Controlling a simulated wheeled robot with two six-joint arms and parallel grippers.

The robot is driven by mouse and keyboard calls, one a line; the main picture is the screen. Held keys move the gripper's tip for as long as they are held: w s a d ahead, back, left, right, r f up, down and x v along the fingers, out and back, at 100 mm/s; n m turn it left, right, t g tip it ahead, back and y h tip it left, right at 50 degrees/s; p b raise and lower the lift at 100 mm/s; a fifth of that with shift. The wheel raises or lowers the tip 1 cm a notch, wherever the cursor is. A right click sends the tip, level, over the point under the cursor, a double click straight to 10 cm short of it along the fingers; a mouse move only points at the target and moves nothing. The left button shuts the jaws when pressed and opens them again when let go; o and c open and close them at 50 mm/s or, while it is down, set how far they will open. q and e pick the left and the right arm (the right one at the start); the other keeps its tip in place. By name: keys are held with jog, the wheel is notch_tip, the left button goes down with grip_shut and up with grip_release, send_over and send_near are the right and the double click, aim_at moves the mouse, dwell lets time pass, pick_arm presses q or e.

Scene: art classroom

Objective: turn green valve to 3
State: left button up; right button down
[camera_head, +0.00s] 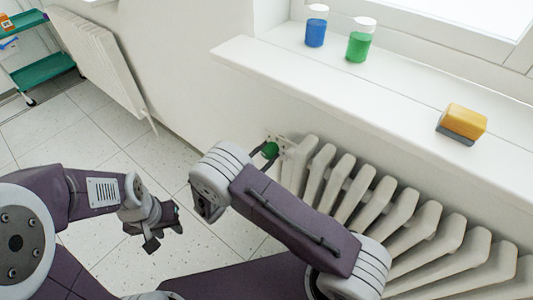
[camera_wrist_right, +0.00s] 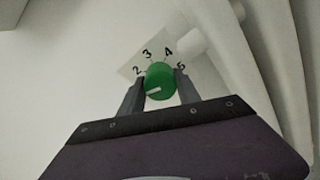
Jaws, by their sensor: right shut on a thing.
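The green valve (camera_wrist_right: 160,82) is a round knob at the end of the white radiator, and it also shows in the head view (camera_head: 270,150). Behind it is a pale dial plate (camera_wrist_right: 130,68) with the numbers 2, 3, 4 and 5 visible. A white mark on the knob's face points left and slightly down, below the 2. My right gripper (camera_wrist_right: 157,88) is shut on the valve, one finger on each side. In the head view its wrist hides most of it. My left gripper (camera_head: 165,234) hangs open and empty above the floor, well left of the valve.
The white radiator (camera_head: 400,215) runs along the wall below the window sill (camera_head: 390,105). On the sill are a blue jar (camera_head: 316,32), a green jar (camera_head: 358,47) and a yellow sponge (camera_head: 464,121). A green cart (camera_head: 42,70) stands far left. The tiled floor between is clear.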

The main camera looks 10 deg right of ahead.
jog(key=m, duration=0.4)
jog(key=shift+f+m+b, duration=0.1)
jog(key=shift+m+b, duration=0.2)
jog(key=shift+b, duration=0.1)
jog(key=m+b, duration=0.1)
jog(key=m, duration=0.2)
jog(key=shift+m, duration=0.3)
jog(key=m+b, duration=0.2)
jog(key=m, duration=0.2)
jog(key=shift+b, duration=0.4)
jog(key=m+b, duration=0.2)
jog(key=m, duration=0.1)
jog(key=shift+r+m+b, duration=0.2)
jog(key=shift+m+b, duration=0.1)
jog(key=shift+m, duration=0.1)
jog(key=shift+r, duration=0.1)
jog(key=c, duration=0.9)
grip_release()
jog(key=shift+w, duration=0.1)
jog(key=shift+o, duration=0.2)
